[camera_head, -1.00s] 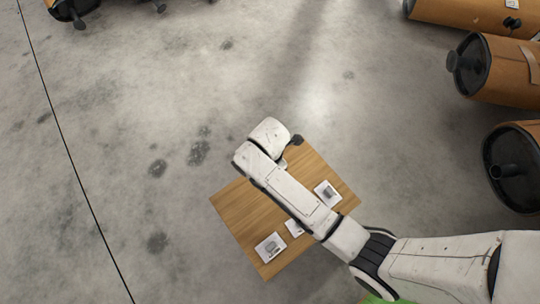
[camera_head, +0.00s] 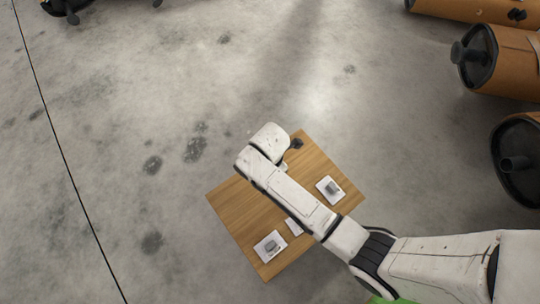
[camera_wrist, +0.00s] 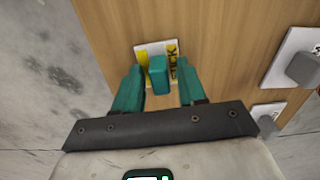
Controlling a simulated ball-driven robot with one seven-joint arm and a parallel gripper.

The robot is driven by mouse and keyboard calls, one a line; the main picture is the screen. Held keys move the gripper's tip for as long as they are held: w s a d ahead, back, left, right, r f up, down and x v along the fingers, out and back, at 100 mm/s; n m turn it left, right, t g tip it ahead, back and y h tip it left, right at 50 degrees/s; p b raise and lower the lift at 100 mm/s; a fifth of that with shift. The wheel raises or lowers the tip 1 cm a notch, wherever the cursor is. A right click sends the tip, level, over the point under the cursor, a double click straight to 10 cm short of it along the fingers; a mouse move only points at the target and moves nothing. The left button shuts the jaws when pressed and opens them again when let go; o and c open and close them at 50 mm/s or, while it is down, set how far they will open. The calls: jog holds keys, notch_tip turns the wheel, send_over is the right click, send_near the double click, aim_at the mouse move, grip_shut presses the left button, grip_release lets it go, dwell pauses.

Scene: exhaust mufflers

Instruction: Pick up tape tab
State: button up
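In the wrist view a small teal block (camera_wrist: 158,76), which seems to be the tape tab, stands on a white card (camera_wrist: 142,50) with yellow and black print. The card lies on a wooden table top (camera_wrist: 225,40). My gripper (camera_wrist: 159,65) is open, with one teal finger on each side of the block. A gap shows between the block and each finger, and nothing is held. In the head view my arm reaches over the table (camera_head: 235,205); the block and its card are hidden there behind my arm.
Other white cards with grey objects lie on the table: one at the right (camera_head: 330,190), one near the front (camera_head: 270,246), and a partly hidden one (camera_head: 293,227). Brown mufflers with black ends (camera_head: 518,160) stand at the right. The grey floor at left is mostly clear.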

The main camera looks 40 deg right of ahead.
grip_shut()
jog(key=shift+r, duration=0.1)
